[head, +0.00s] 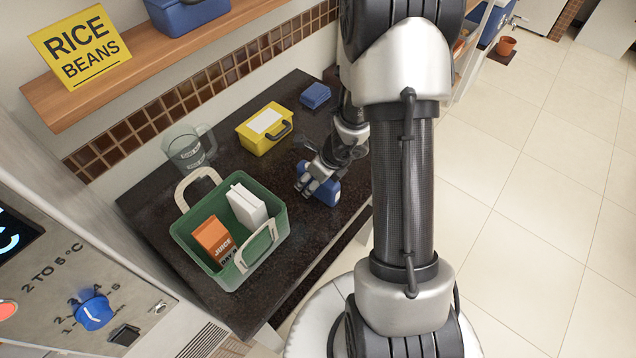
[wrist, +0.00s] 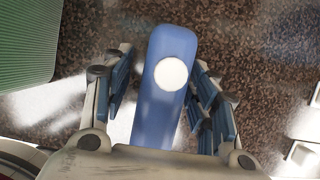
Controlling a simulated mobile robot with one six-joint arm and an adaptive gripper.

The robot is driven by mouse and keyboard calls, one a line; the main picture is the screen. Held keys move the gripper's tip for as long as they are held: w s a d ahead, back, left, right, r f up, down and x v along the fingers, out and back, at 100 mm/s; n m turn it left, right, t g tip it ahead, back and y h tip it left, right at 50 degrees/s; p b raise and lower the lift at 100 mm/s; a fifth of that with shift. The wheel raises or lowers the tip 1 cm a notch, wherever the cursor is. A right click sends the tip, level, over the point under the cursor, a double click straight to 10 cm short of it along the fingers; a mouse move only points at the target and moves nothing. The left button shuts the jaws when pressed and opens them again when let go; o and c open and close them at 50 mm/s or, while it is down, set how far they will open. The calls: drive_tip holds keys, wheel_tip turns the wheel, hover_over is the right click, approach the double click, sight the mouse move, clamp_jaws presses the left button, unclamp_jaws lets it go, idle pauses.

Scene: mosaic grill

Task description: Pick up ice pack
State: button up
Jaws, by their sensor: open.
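The ice pack is a blue slab with rounded ends and a white round spot. It stands out in the wrist view (wrist: 165,110), between the blue-padded fingers of my gripper (wrist: 163,74). The fingers are open, one on each side, with a visible gap to the slab on both sides. In the head view my gripper (head: 316,178) is low over the dark counter, with the blue ice pack (head: 328,192) at its fingers near the counter's front edge. My gripper partly hides the pack there. The pack's near end is hidden by my gripper in the wrist view.
A green basket (head: 184,238) with a juice carton (head: 213,238) and a white carton (head: 246,207) stands to the left of my gripper. A yellow box (head: 258,143), a clear pitcher (head: 186,150) and a folded blue item (head: 315,95) stand further back on the counter (head: 150,212).

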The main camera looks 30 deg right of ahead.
drive_tip(key=shift+f+b, duration=0.25)
drive_tip(key=shift+b, duration=0.1)
idle(0.4)
clamp_jaws()
idle(0.5)
